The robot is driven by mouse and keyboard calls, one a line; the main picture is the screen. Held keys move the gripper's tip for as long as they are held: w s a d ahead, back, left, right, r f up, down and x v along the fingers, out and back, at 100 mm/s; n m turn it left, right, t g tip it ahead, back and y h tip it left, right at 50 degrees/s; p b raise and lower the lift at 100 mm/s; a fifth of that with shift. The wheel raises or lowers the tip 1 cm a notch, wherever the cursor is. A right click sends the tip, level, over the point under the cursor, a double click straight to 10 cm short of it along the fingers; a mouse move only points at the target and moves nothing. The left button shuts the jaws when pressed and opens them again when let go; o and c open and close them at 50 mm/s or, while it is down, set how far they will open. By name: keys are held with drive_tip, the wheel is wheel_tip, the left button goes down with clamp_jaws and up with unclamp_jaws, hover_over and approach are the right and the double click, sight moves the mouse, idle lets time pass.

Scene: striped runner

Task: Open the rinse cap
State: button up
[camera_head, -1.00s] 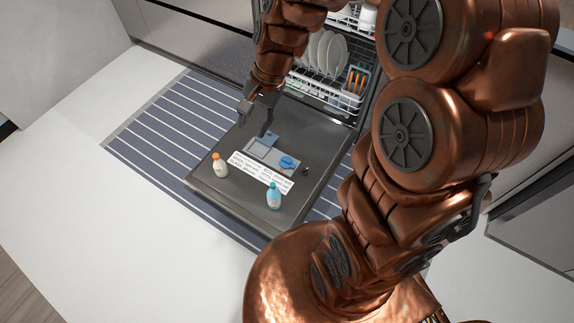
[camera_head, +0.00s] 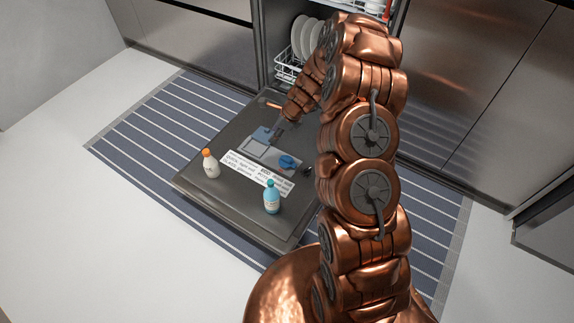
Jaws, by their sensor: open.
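The blue rinse cap (camera_head: 288,162) sits on the dispenser panel (camera_head: 276,156) on the inside of the lowered dishwasher door (camera_head: 215,150). It looks closed, seated flat on the panel. To its upper left is a pale compartment with a blue-grey lid (camera_head: 262,134) standing at its far edge. My gripper (camera_head: 279,128) is at that lid, above and slightly left of the cap, and apart from the cap. It is open; its fingers are small and partly hidden by my arm. I cannot tell whether they touch the lid.
A white bottle with an orange top (camera_head: 210,164) and a teal bottle (camera_head: 271,198) stand on the door, beside a printed label (camera_head: 258,174). A dish rack with plates (camera_head: 306,38) is behind. A striped runner (camera_head: 150,125) lies under the door.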

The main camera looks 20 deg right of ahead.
sight(286, 158)
drive_tip(key=d+f+m+b, duration=0.1)
drive_tip(key=d+f, duration=0.1)
drive_tip(key=f, duration=0.3)
drive_tip(key=d+f+m+h+b, duration=0.1)
drive_tip(key=d+f+m, duration=0.1)
drive_tip(key=f, duration=0.2)
drive_tip(key=d+f+m+b, duration=0.1)
drive_tip(key=d+f+b, duration=0.1)
drive_tip(key=f, duration=0.3)
drive_tip(key=shift+w+d+f, duration=0.25)
drive_tip(key=shift+d+f, duration=0.1)
drive_tip(key=shift+d, duration=0.1)
drive_tip(key=shift+b+x, duration=1.3)
drive_tip(key=shift+x, duration=1.85)
drive_tip(key=shift+w, duration=0.15)
clamp_jaws()
